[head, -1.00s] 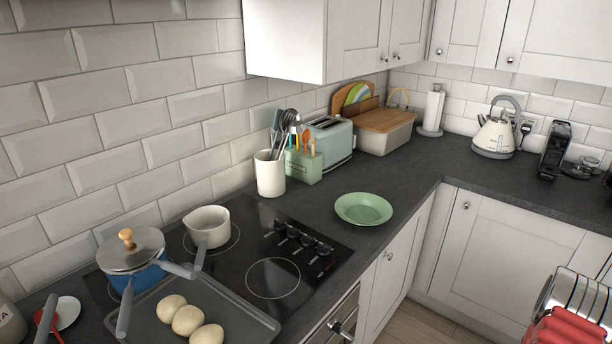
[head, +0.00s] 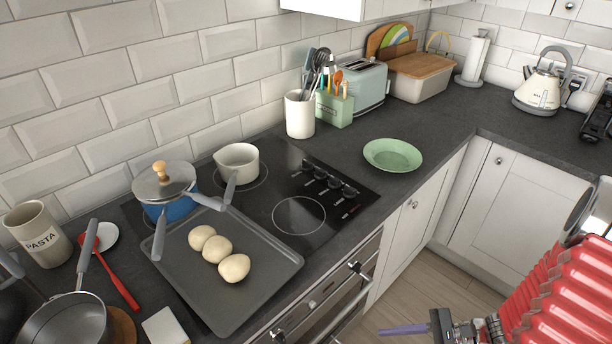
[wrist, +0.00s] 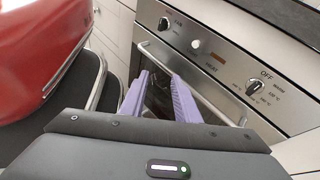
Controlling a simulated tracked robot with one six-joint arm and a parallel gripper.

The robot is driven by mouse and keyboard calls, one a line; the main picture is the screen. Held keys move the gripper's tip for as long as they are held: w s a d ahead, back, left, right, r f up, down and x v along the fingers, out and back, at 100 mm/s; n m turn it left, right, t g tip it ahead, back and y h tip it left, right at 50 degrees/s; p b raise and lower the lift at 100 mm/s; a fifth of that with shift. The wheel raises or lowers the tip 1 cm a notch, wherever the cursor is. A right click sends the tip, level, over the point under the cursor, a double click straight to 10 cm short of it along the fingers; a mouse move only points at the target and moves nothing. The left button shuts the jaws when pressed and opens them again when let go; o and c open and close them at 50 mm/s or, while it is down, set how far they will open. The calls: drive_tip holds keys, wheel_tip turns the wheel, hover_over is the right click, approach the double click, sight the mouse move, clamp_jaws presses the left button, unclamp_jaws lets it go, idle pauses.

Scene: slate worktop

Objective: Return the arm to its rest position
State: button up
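My gripper (head: 404,329) shows at the bottom right of the head view, out in front of the counter and oven, with one purple finger seen side-on. My red arm rises to its right. In the wrist view, two purple fingers (wrist: 161,76) point toward the oven front. There is a gap between them and nothing is held. The gripper touches nothing that I can see.
The oven front (wrist: 225,75) with knobs and a handle lies beyond the fingers. On the worktop (head: 345,135) are a baking tray (head: 190,270) with three dough balls, a blue pot (head: 171,209), a cream saucepan (head: 238,160) and a green plate (head: 392,155). Floor (head: 440,278) is clear.

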wheel_tip(320, 180, up, 13)
drive_tip(key=s+d+n+g+h, duration=0.2)
drive_tip(key=n+g+h, duration=0.1)
drive_tip(key=n+h, duration=0.75)
drive_tip(key=a+r+n+t+h, duration=0.1)
drive_tip(key=a+r+n+t, duration=0.2)
drive_tip(key=r, duration=0.6)
drive_tip(key=a+r+n+t+h, duration=0.2)
drive_tip(key=a+r+n+t, duration=0.1)
drive_tip(key=r, duration=0.6)
drive_tip(key=shift+a+r+n+t, duration=0.15)
drive_tip(key=shift+a+n+t, duration=0.35)
drive_tip(key=shift+n, duration=0.35)
idle(0.5)
